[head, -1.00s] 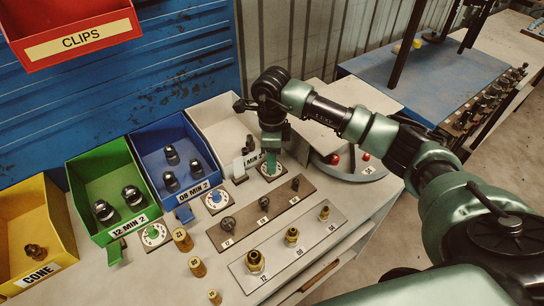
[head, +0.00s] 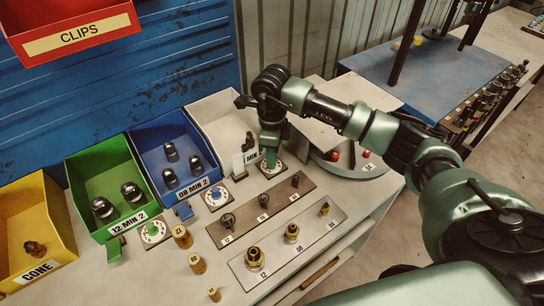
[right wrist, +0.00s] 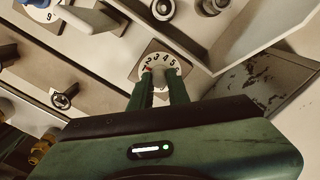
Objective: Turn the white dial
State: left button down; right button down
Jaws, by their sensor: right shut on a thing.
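In the head view the dial plate (head: 262,171) lies in front of the white bin (head: 222,118), partly hidden by my gripper. My right gripper (head: 270,163) points down at the dial. In the right wrist view its two green fingers (right wrist: 160,77) are shut on the knob. My left gripper is not in view.
A blue dial (head: 215,197) and a green dial (head: 153,232) sit to the left along the bin row. Fittings on plates (head: 288,240) lie in front. A round turntable (head: 345,168) is at right.

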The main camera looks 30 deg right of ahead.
jog(key=shift+m+b, duration=0.7)
jog(key=shift+m, duration=1.4)
jog(key=c, duration=1.3)
grip_release()
jog(key=shift+c, duration=0.2)
notch_tip(320, 180, up, 8)
jog(key=shift+f+b, duration=0.1)
jog(key=shift+b, duration=0.75)
